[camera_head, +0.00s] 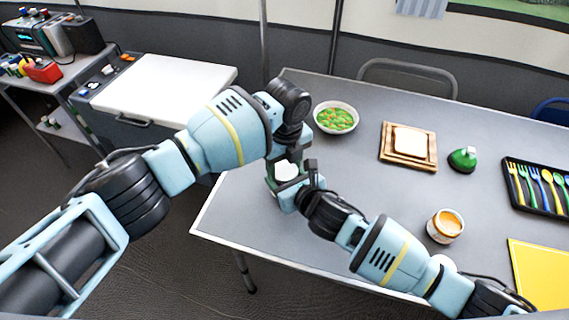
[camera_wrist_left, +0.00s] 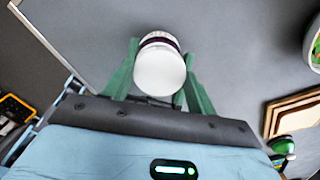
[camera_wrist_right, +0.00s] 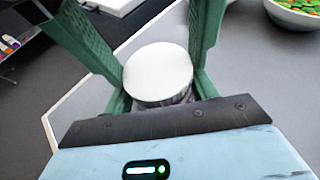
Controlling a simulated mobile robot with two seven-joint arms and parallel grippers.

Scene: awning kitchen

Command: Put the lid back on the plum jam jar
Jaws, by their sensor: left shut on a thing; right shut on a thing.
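The white lid (camera_head: 287,171) sits at the top of the plum jam jar, between my two grippers near the table's left end. In the left wrist view the lid (camera_wrist_left: 160,75) faces the camera, with the dark purple jar (camera_wrist_left: 160,39) behind it. In the right wrist view the lid (camera_wrist_right: 158,72) lies over the jar (camera_wrist_right: 180,98), apparently level; I cannot tell whether it is seated. My left gripper (camera_head: 279,168) comes from above and is shut on the lid. My right gripper (camera_head: 292,188) comes from the side and is shut on the jar, mostly hidden.
An open jar with orange content (camera_head: 445,225) stands right of my right arm. A bowl (camera_head: 336,130), bread on a board (camera_head: 408,158), a green object (camera_head: 463,159), a cutlery tray (camera_head: 541,187) and a yellow mat (camera_head: 540,272) are on the table. The table's middle is clear.

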